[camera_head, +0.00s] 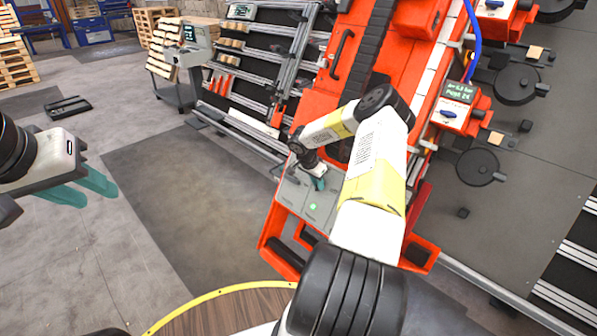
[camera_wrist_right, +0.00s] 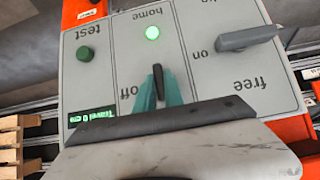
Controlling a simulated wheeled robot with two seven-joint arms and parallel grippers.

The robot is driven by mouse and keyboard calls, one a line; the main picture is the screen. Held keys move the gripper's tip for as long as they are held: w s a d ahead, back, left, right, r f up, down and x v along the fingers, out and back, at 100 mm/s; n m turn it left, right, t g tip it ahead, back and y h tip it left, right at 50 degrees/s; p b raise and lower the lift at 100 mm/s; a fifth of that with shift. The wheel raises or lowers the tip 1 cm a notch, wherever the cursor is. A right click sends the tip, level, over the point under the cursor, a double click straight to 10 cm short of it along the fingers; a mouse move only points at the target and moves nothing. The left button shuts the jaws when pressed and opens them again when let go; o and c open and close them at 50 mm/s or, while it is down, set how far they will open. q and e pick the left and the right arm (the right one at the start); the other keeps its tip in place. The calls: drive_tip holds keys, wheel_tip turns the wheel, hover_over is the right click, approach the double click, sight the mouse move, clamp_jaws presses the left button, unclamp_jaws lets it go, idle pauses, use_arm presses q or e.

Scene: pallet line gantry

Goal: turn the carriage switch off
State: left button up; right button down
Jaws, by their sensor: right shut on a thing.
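The grey control panel (camera_wrist_right: 195,75) fills much of the right wrist view, its lettering upside down, with "off", "on", "home", "free" and "test". The carriage switch (camera_wrist_right: 158,76), a black upright handle, stands between the "off" and "on" labels. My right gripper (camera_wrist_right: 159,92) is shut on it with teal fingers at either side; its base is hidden. In the head view my right gripper (camera_head: 318,180) is small and over the panel (camera_head: 295,192). My left gripper (camera_head: 82,190) is open and empty at the far left, away from the panel.
A grey lever (camera_wrist_right: 248,37) sits at the panel's right, by "free". A lit green light (camera_wrist_right: 152,33), a dark green button (camera_wrist_right: 85,53) and a "Travel" display (camera_wrist_right: 92,117) are on the panel. The orange gantry frame (camera_head: 277,232) surrounds it. Open floor (camera_head: 190,190) lies left.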

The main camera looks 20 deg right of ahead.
drive_tip(key=shift+w+a+r+n+g+h, duration=0.1)
drive_tip(key=shift+w+a+n+g+h, duration=0.1)
drive_tip(key=shift+n+g+h, duration=0.4)
drive_tip(key=n+g, duration=0.1)
drive_tip(key=n+g+h, duration=0.1)
drive_tip(key=n, duration=0.1)
drive_tip(key=n+g+h, duration=0.1)
drive_tip(key=shift+w+a+f+n, duration=0.1)
drive_tip(key=shift+w+f+n, duration=0.05)
drive_tip(key=shift+f+n, duration=0.2)
drive_tip(key=n+g+h, duration=0.1)
drive_tip(key=n+h, duration=0.2)
drive_tip(key=shift+a+f+n+g, duration=0.1)
drive_tip(key=shift+n+g, duration=0.15)
drive_tip(key=shift+g, duration=0.05)
drive_tip(key=shift+f+n+g+h, duration=0.1)
drive_tip(key=shift+n+g+h, duration=0.3)
drive_tip(key=shift+n+h, duration=1.15)
drive_tip(key=shift+n, duration=0.35)
drive_tip(key=c, duration=1.4)
unclamp_jaws()
drive_tip(key=shift+c, duration=0.2)
